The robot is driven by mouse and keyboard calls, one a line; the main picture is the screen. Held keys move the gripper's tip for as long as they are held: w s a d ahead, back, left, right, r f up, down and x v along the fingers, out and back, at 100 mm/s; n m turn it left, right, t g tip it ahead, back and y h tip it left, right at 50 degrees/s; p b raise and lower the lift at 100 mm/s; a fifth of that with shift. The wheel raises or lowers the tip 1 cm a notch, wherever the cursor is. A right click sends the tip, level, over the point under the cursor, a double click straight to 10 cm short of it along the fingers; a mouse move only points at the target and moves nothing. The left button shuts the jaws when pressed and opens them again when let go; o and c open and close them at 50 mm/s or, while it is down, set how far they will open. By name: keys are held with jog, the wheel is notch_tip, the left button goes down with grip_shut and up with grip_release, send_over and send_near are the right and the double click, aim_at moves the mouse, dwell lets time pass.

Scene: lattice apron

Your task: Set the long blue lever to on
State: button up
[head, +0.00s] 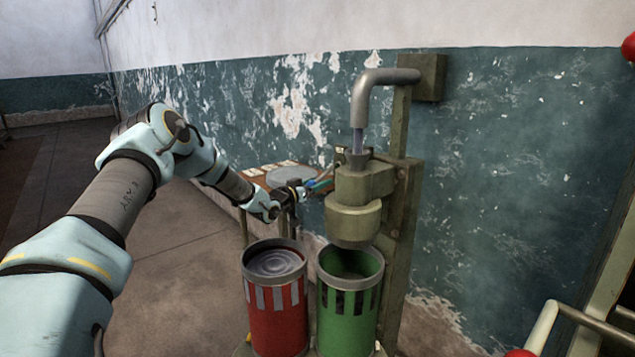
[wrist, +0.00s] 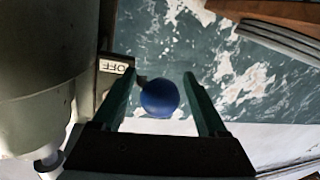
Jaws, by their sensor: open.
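The blue lever shows as a round blue knob (wrist: 160,98) in the middle of the wrist view. A short dark bit of its shaft shows at the knob's upper left; the rest is hidden. An OFF label (wrist: 115,66), upside down, sits on a plate just left of the knob. My gripper (wrist: 163,88) is open, with one finger on each side of the knob. Gaps show between the knob and both fingers, so it is not gripped. In the head view my gripper (head: 322,181) is beside the machine's left side, with a small blue spot (head: 309,184) at it. No ON label is visible.
The olive machine (head: 355,218) stands right of my gripper, with a grey pipe (head: 362,98) above. A red can (head: 276,312) and a green can (head: 347,310) stand below. A brown table (head: 262,180) is behind my arm. Floor on the left is clear.

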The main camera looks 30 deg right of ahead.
jog(key=shift+w+d, duration=0.1)
jog(key=shift+d, duration=0.15)
grip_shut()
dwell(0.5)
dwell(0.9)
